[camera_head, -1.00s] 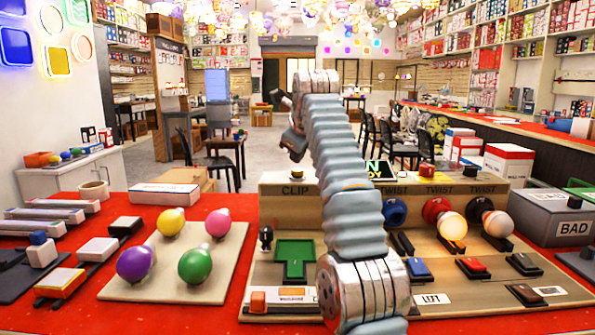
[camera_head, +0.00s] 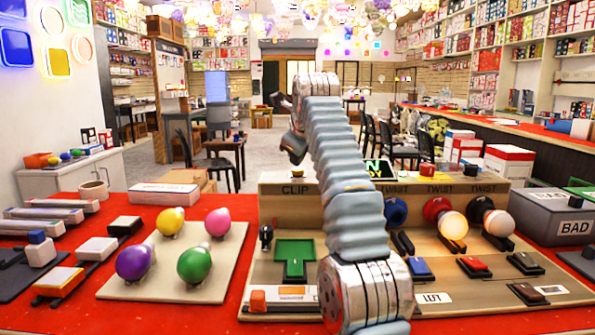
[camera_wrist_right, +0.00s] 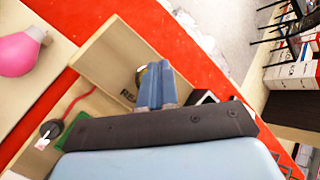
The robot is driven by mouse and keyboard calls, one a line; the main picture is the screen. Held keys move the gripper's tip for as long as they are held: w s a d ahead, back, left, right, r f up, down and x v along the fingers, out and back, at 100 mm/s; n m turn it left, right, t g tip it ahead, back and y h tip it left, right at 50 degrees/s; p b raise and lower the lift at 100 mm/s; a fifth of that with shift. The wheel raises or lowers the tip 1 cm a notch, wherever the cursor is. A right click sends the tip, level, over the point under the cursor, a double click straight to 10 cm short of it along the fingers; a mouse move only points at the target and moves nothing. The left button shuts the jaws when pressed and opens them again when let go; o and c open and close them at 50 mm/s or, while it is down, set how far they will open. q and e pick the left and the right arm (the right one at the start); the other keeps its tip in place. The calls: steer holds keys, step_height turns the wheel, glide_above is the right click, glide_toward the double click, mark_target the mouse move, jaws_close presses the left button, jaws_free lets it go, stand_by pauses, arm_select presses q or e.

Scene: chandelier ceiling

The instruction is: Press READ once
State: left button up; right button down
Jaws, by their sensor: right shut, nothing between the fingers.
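In the right wrist view a label starting with "RE" (camera_wrist_right: 128,95) is on a wooden panel (camera_wrist_right: 112,50); the rest of it is hidden. A round, yellowish button-like piece (camera_wrist_right: 140,75) is next to the label, partly covered by my right gripper. My right gripper (camera_wrist_right: 157,68) is shut and empty, its blue fingers over or beside that piece; I cannot tell if they touch it. In the head view my arm covers the middle of the wooden console (camera_head: 285,188), and the READ label is hidden behind it. My left gripper is not in view.
The console carries a green T-shaped slot (camera_head: 294,255), a lit bulb (camera_head: 452,226) and several switches. A tray (camera_head: 225,265) of coloured bulbs is on the left. A grey "BAD" box (camera_head: 545,222) stands on the right. Red tabletop shows between them.

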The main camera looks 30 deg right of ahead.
steer(key=shift+f+b, duration=0.4)
steer(key=shift+f, duration=0.05)
stand_by(0.3)
steer(key=shift+r, duration=0.15)
steer(key=shift+r+p, duration=0.75)
steer(key=shift+p, duration=0.2)
stand_by(0.5)
